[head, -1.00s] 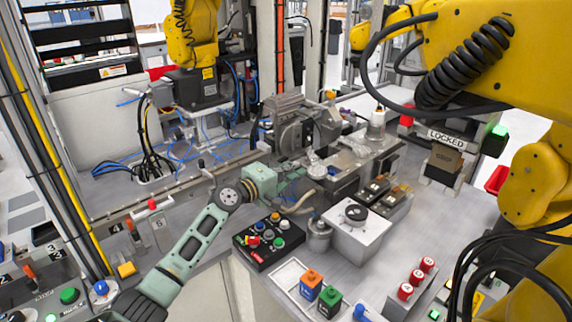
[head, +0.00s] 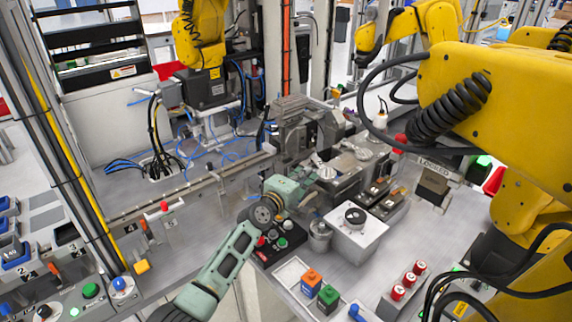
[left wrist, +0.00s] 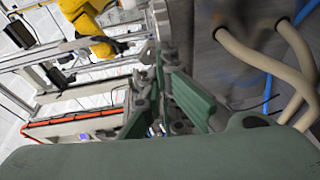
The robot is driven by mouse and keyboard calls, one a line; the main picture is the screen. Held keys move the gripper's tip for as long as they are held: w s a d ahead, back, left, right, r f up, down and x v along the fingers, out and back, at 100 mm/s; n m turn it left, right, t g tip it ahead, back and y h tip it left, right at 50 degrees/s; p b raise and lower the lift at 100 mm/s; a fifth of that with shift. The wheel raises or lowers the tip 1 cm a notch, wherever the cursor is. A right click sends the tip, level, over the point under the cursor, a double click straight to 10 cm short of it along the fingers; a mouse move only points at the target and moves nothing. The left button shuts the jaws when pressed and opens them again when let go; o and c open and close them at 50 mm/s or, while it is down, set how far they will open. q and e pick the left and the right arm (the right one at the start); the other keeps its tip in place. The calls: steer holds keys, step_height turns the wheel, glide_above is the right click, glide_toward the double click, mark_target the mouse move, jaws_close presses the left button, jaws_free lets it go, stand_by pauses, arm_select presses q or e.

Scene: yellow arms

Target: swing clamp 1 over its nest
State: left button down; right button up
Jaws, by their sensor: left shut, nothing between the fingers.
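My left gripper (head: 314,176) is shut and empty in the head view. It is at the middle of the bench, just in front of the grey metal fixture (head: 345,183) and above the black button box. In the left wrist view its green fingers (left wrist: 165,92) are close together, beside beige hoses. Small silver clamp-like parts (head: 326,171) sit on the fixture right by the fingertips; I cannot tell which is clamp 1, nor make out its nest. Whether the fingers touch anything is unclear. My right gripper is not in view.
A black button box (head: 270,250) lies below my left wrist. A white box with a black dial (head: 355,235) stands to its right. Orange and green blocks (head: 312,282) sit in front. Yellow arms (head: 505,95) crowd the right. A rail (head: 185,190) runs along the left.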

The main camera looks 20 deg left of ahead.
mark_target(323, 168)
arm_select(q)
steer(key=shift+w+d, duration=0.15)
steer(key=shift+d, duration=0.65)
steer(key=shift+w+d, duration=0.15)
steer(key=shift+d, duration=0.6)
